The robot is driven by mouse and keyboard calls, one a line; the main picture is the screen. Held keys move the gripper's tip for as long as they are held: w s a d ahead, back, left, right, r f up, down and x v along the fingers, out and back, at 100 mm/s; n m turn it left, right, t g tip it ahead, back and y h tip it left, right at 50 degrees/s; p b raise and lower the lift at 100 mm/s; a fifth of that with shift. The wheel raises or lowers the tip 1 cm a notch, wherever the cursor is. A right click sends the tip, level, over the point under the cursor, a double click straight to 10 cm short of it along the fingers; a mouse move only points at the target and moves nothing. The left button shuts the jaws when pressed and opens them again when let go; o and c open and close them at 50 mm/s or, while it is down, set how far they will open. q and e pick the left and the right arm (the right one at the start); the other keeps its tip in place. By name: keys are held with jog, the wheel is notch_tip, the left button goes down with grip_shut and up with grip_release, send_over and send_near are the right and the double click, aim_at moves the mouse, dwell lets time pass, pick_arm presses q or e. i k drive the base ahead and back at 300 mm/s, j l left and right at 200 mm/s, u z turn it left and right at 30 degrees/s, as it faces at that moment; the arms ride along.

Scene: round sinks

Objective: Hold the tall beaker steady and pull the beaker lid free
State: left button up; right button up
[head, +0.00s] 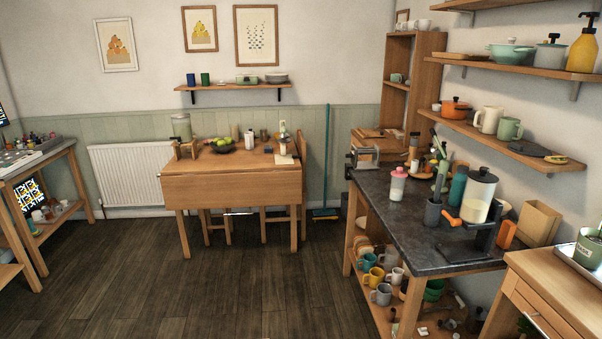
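A tall clear container (478,195) with a dark lid (483,174) and pale contents stands upright on the dark worktop at the right. It looks most like the tall beaker, with the lid seated on top, but I cannot be sure. Another clear lidded container (181,128) stands at the left end of the wooden table across the room. A white bottle with a pink top (397,187) stands on the dark worktop. Neither of my grippers is in view.
The dark worktop (400,214) is crowded at its back and right, with clearer room at its front left. Mugs fill the shelf below. A wooden table (230,188) stands at the back, a side table (36,166) at the left. The floor (200,285) between is clear.

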aim_at(399, 172)
jog(key=i+z, duration=0.15)
jog(key=i, duration=0.3)
jog(key=i+j+z, duration=0.2)
jog(key=i, duration=0.25)
jog(key=i+j+z, duration=0.15)
jog(key=i, duration=0.3)
jog(key=i+j+z, duration=0.2)
jog(key=i, duration=0.2)
